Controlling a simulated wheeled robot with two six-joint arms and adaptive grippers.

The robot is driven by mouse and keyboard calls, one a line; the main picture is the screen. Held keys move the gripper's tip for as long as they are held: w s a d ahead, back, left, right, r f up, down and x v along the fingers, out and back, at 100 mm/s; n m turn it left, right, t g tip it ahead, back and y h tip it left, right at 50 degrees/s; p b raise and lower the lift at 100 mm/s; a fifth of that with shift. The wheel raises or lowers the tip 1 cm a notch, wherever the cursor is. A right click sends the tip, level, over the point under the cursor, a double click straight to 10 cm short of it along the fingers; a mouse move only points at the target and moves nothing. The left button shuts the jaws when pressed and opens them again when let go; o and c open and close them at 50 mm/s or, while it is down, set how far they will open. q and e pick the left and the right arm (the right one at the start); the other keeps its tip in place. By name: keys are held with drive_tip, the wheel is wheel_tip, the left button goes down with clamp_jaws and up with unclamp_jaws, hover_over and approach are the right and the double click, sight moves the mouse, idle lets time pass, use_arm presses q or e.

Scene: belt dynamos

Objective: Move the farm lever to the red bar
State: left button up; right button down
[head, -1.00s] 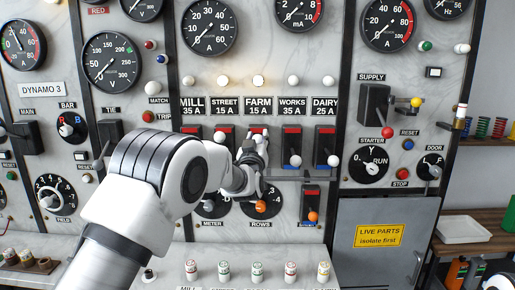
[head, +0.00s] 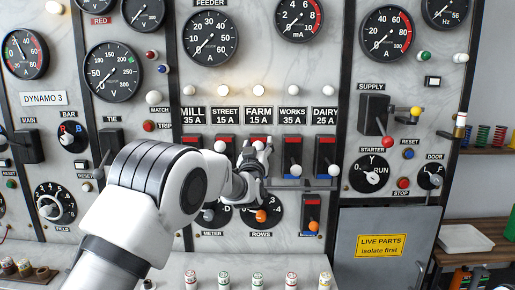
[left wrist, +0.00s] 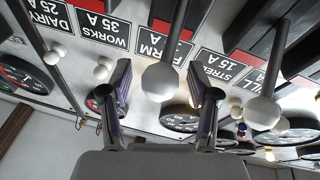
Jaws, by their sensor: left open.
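The farm lever (head: 258,146) has a white ball knob and stands raised under the FARM 15 A label. In the left wrist view, which is upside down, its knob (left wrist: 160,82) shows large between the fingers, its dark rod crossing in front of the red bar (left wrist: 164,32). My left gripper (head: 256,153) is open at the farm lever, with a finger on each side of the knob. In the left wrist view the fingers (left wrist: 158,92) stand apart from the knob. In the head view the gripper hides the lower part of this switch. My right gripper is not in view.
The street lever (head: 219,146) is raised close to the left of my gripper. The works lever (head: 295,170) and dairy lever (head: 333,170) hang low to the right, with their red bars showing. The rows knob (head: 261,216) lies below my gripper.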

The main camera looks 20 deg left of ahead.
use_arm(q)
drive_tip(key=v, duration=1.2)
drive_tip(key=shift+f, duration=0.1)
drive_tip(key=s+a+f+g+b, duration=0.1)
drive_tip(key=s+a+f+g, duration=0.2)
drive_tip(key=f, duration=1)
drive_tip(key=s+f+m+g+h+b, duration=0.1)
drive_tip(key=s+f+g, duration=0.25)
drive_tip(key=f, duration=1.05)
drive_tip(key=s+a+f+g+b, duration=0.15)
drive_tip(key=s+f, duration=0.25)
drive_tip(key=f, duration=0.9)
drive_tip(key=s+f+m+g+h, duration=0.1)
drive_tip(key=s+f+g, duration=0.3)
drive_tip(key=s+f, duration=0.7)
drive_tip(key=s+f+m+g+h, duration=0.1)
drive_tip(key=s+f+g, duration=0.45)
drive_tip(key=s, duration=0.85)
drive_tip(key=s+d+m+g, duration=0.1)
drive_tip(key=s+d+g, duration=0.1)
drive_tip(key=s, duration=0.9)
drive_tip(key=shift+s+g+h+b, duration=0.25)
drive_tip(key=shift+g+h+b, duration=0.15)
drive_tip(key=shift+g, duration=0.25)
